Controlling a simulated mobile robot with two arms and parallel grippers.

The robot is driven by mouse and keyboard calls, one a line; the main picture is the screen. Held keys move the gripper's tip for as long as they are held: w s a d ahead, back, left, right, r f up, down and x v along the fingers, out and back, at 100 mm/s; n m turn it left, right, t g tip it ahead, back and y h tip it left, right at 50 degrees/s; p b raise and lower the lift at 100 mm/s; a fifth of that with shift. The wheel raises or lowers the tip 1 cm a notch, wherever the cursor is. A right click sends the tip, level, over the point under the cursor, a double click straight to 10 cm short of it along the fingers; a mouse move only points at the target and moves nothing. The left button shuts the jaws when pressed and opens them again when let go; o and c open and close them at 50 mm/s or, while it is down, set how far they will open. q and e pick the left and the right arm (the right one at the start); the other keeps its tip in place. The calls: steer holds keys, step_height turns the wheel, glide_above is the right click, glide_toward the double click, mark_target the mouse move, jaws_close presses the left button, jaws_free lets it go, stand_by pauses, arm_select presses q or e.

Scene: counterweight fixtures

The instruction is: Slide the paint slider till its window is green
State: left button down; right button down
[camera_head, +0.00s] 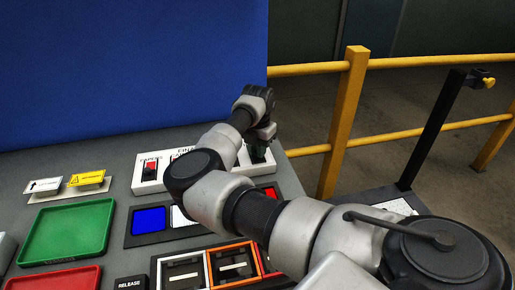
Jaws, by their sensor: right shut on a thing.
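My right gripper (262,143) is at the right end of a white panel (148,186). It is shut on a small dark piece there, mostly hidden by the gripper. My left gripper is not in view.
A green tray (68,232) and a red tray (60,279) lie at the left, with small signs (87,178) behind. A "RELEASE" button (130,284) and framed slots (233,267) are at the front. A blue wall (130,70) stands behind; yellow railing (355,110) is beyond the right edge.

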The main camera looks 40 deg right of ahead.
steer(key=shift+w+d+f+b, duration=0.15)
steer(key=shift+w+b, duration=0.15)
steer(key=shift+b, duration=0.1)
steer(key=w+b, duration=0.1)
steer(key=w+d+b, duration=0.1)
steer(key=shift+w+d+f+b, duration=0.1)
steer(key=shift+w+d+b, duration=0.2)
steer(key=shift+w+b, duration=0.1)
steer(key=shift+w+d+r, duration=0.15)
steer(key=shift+w+r, duration=0.1)
steer(key=shift+w, duration=0.1)
steer(key=shift+r, duration=0.15)
steer(key=c, duration=1.4)
jaws_free()
steer(key=shift+c, duration=0.2)
steer(key=o, duration=0.4)
steer(key=shift+w, duration=0.15)
